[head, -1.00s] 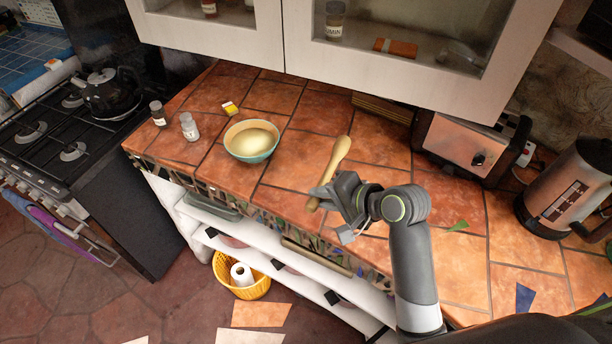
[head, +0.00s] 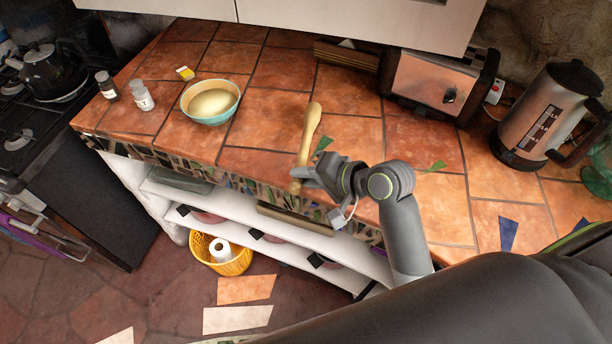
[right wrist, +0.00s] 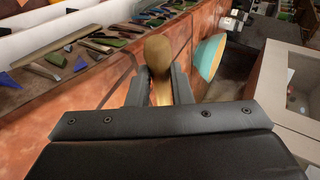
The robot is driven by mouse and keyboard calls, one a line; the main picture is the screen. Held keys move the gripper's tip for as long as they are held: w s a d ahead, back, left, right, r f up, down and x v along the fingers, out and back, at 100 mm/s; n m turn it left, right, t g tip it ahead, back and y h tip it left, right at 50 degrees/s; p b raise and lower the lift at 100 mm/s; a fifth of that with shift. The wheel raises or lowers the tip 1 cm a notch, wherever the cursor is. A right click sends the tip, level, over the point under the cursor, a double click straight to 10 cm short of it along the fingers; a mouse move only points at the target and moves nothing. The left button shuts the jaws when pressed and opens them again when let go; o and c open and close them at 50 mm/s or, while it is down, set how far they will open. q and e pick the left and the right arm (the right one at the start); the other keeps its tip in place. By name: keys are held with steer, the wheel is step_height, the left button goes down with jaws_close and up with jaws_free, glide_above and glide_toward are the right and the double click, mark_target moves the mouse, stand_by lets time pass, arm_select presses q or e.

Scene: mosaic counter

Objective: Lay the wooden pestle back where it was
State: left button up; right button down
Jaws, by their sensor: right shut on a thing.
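The wooden pestle (head: 309,132) is light brown and long. In the head view its thicker end points to the back of the counter and its lower end lies at my right gripper (head: 302,179). My right gripper is shut on the pestle, near the front edge of the tiled counter (head: 262,162). In the right wrist view the pestle (right wrist: 158,58) stands between the two fingers (right wrist: 160,92). I cannot tell whether it touches the counter. My left gripper is not in view.
A teal bowl (head: 185,103) with yellowish contents stands left of the pestle. A toaster (head: 435,80) and a metal kettle (head: 535,120) stand at the right.

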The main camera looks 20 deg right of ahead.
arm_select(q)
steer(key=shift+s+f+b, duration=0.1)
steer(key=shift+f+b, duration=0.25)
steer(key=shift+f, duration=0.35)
arm_select(e)
steer(key=shift+f, duration=0.85)
steer(key=c, duration=1.2)
jaws_free()
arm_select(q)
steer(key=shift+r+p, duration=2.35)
arm_select(e)
steer(key=v, duration=1.7)
steer(key=shift+d, duration=0.2)
steer(key=shift+s, duration=0.1)
